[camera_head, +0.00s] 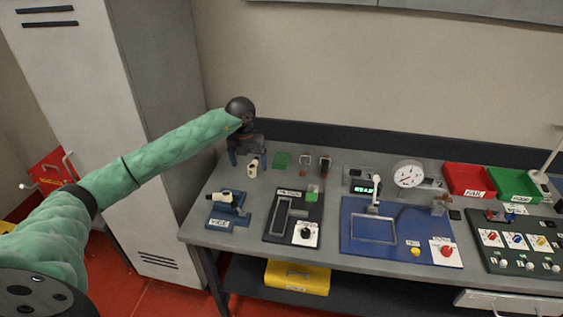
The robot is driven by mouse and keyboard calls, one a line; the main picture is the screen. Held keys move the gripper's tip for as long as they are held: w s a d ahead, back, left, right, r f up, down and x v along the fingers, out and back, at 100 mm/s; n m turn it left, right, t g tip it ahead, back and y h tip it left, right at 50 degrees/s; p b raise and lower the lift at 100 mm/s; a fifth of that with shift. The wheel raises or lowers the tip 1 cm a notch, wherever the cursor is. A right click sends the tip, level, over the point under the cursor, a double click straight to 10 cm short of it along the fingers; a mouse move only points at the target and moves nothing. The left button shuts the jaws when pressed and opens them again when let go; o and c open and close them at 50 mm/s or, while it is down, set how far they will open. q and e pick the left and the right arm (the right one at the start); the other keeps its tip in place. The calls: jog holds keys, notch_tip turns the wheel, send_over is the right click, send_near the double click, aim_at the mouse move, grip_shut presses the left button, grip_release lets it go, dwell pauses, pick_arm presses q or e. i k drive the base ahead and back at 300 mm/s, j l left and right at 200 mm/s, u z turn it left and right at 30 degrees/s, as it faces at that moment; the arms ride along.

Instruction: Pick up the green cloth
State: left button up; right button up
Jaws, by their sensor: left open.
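The green cloth (282,160) appears as a small flat green patch near the back of the grey workbench (225,237). My left gripper (248,160) is open, with its blue-tipped fingers pointing down at the back left of the bench, just left of the cloth and apart from it. A small cream-coloured object (253,168) shows by the fingers; I cannot tell whether it touches them. My right gripper is not in view.
Right of the cloth are small block-like items (325,163). In front are a blue stand (229,215), a black fixture (278,232) and a blue board (385,252). Red (465,178) and green (512,183) bins stand at the back right. A tall grey cabinet (150,140) is at left.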

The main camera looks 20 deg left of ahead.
aim_at(282, 160)
jog(key=i, duration=1)
